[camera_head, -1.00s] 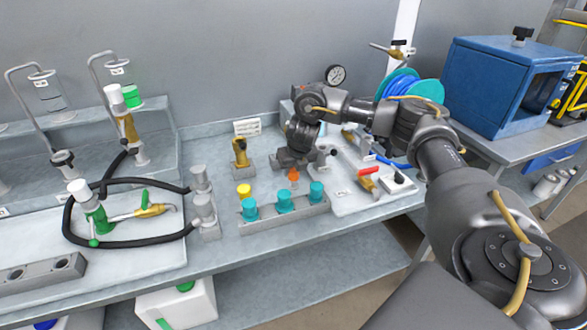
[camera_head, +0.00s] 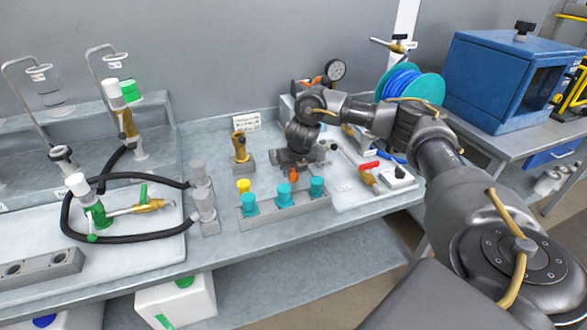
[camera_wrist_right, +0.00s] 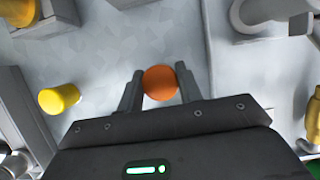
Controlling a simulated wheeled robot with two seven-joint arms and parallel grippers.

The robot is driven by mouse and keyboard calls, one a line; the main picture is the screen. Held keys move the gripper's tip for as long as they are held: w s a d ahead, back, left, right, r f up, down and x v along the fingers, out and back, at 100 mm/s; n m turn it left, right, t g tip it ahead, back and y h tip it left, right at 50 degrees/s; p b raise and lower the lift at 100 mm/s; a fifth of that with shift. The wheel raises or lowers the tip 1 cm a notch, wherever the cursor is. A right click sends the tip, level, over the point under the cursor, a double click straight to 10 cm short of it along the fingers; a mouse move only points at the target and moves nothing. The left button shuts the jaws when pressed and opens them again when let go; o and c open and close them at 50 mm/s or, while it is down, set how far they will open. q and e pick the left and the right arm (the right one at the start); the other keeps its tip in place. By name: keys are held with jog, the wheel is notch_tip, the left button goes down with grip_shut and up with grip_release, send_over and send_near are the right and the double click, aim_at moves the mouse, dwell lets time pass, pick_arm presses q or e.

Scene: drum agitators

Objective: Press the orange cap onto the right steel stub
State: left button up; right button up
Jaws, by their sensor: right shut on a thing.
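The orange cap (camera_head: 293,176) is between the fingers of my right gripper (camera_wrist_right: 160,86), which is shut on it. In the head view, the gripper and cap are just behind the grey block with the teal caps, near the bench surface. In the right wrist view the cap (camera_wrist_right: 160,83) looks round, with a finger on each side. A grey steel cylinder (camera_wrist_right: 262,14) shows at the top right of the wrist view; I cannot tell whether it is the right steel stub. My left gripper is not in view.
Three teal caps (camera_head: 284,194) stand on the grey block (camera_head: 290,215). A yellow cap (camera_head: 243,185) is beside them. A brass fitting (camera_head: 240,148) stands behind left. A black hose (camera_head: 125,240) loops left.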

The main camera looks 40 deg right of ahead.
jog(key=shift+f, duration=0.5)
dwell(0.7)
jog(key=shift+s+f+b, duration=0.15)
jog(key=shift+f+b, duration=0.1)
jog(key=shift+b, duration=0.15)
jog(key=o, duration=0.7)
jog(key=shift+a, duration=0.1)
jog(key=shift+c, duration=0.2)
jog(key=o, duration=0.4)
jog(key=shift+f, duration=0.1)
jog(key=shift+o, duration=0.2)
notch_tip(320, 180, up, 5)
jog(key=p, duration=0.4)
jog(key=shift+f, duration=0.3)
